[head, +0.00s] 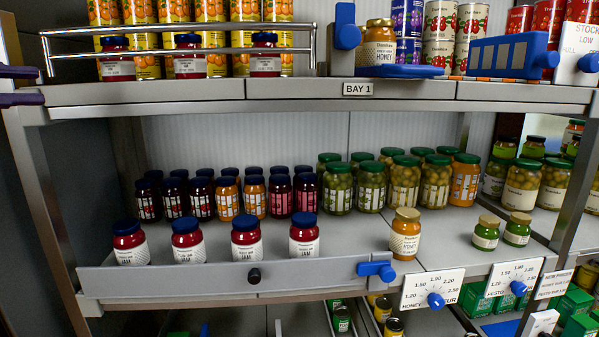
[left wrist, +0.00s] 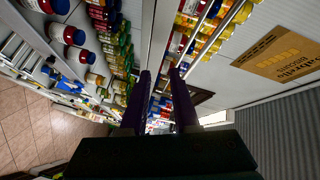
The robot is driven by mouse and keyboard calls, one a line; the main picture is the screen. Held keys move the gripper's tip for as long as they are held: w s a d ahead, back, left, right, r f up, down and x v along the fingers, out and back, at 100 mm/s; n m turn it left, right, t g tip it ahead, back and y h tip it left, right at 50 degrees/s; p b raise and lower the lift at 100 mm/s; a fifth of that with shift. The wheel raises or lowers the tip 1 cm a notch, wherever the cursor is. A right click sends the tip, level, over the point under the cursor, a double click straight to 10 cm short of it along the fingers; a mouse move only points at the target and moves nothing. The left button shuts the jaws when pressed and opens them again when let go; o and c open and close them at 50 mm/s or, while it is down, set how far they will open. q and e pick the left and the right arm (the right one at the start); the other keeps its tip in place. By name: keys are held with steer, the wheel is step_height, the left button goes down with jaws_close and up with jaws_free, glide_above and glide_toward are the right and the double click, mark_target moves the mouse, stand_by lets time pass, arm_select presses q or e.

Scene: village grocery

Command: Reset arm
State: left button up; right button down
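My left gripper (head: 38,85) shows at the left edge of the head view, beside the upper shelf's left end. Its two dark purple fingers are apart, with nothing seen between them. In the left wrist view, the fingers (left wrist: 159,72) point along the shelves with a gap between them and no item held. Most of my left arm is outside the head view. My right arm and gripper do not show in either view.
The upper shelf (head: 200,92) has a metal rail (head: 180,50), jars and cans close to my left gripper. The lower shelf (head: 340,240) holds jam jars (head: 187,240) and a honey jar (head: 405,233). A cardboard box (left wrist: 285,55) shows right in the left wrist view.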

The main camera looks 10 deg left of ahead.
arm_select(q)
steer(key=s+d+f+n+g+y, duration=0.1)
steer(key=s+d+f+n+y, duration=0.3)
steer(key=f, duration=0.6)
steer(key=s+d+f+n+g+y, duration=0.1)
steer(key=d+f+n+g+y, duration=0.15)
steer(key=d+f+n, duration=0.5)
steer(key=s+d+f+n+g+p, duration=0.1)
steer(key=s+d+f+g, duration=0.3)
steer(key=s, duration=0.7)
steer(key=s+d+f+n+g, duration=0.3)
steer(key=s+d, duration=0.3)
steer(key=s, duration=0.4)
steer(key=shift+s+d+f+n+g+p, duration=0.35)
steer(key=shift+f+g, duration=0.45)
steer(key=shift+g, duration=0.05)
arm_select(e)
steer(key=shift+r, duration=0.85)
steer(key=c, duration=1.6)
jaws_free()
